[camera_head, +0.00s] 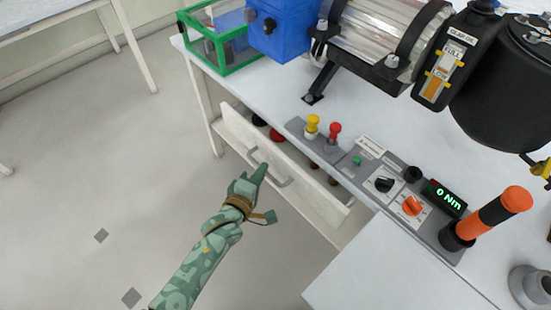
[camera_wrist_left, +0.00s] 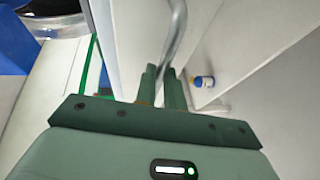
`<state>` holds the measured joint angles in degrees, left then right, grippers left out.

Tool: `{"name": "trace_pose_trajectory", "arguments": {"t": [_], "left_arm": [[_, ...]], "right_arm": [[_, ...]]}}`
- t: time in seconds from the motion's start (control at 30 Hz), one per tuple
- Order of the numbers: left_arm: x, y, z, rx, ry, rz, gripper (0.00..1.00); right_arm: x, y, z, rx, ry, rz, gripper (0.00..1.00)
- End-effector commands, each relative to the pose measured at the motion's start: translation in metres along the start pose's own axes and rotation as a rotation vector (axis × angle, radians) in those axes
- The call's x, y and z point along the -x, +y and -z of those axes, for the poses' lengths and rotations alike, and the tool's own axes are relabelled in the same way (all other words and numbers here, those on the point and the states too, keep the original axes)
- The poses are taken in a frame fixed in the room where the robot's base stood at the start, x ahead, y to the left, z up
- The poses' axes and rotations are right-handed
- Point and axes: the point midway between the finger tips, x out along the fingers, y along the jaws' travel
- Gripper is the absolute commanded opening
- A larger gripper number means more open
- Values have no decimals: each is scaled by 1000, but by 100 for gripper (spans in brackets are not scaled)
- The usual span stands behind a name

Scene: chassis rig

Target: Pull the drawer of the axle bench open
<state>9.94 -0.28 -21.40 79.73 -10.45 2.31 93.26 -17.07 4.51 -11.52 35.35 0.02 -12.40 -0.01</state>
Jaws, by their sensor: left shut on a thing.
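The axle bench (camera_head: 285,95) has a white drawer (camera_head: 236,128) below its top. The drawer stands partly out, and dark and red items show in the gap behind its front. A grey bar handle (camera_head: 284,183) is on the drawer front; it also shows in the left wrist view (camera_wrist_left: 179,30). My left gripper (camera_head: 258,172), on a green patterned arm, is at the handle. In the left wrist view its two green fingers (camera_wrist_left: 161,85) are shut around the bar. My right gripper is not in view.
On the bench top are yellow (camera_head: 312,123) and red (camera_head: 335,129) knobs, a control panel (camera_head: 384,183), an orange-black lever (camera_head: 495,213) and a metal cylinder (camera_head: 385,30). A small blue-and-white bottle (camera_wrist_left: 203,81) shows in the left wrist view. The floor (camera_head: 110,180) left of the bench is clear.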

Motion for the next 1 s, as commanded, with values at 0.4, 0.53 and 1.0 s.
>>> {"name": "trace_pose_trajectory", "arguments": {"t": [0.4, 0.53, 1.0], "left_arm": [[104, -18, 44, -6, 0, 2, 0], [127, -26, 54, -4, 0, 2, 0], [166, -38, 69, -2, -1, 1, 0]], "right_arm": [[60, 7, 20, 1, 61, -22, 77], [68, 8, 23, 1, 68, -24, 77], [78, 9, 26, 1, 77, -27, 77]]}}
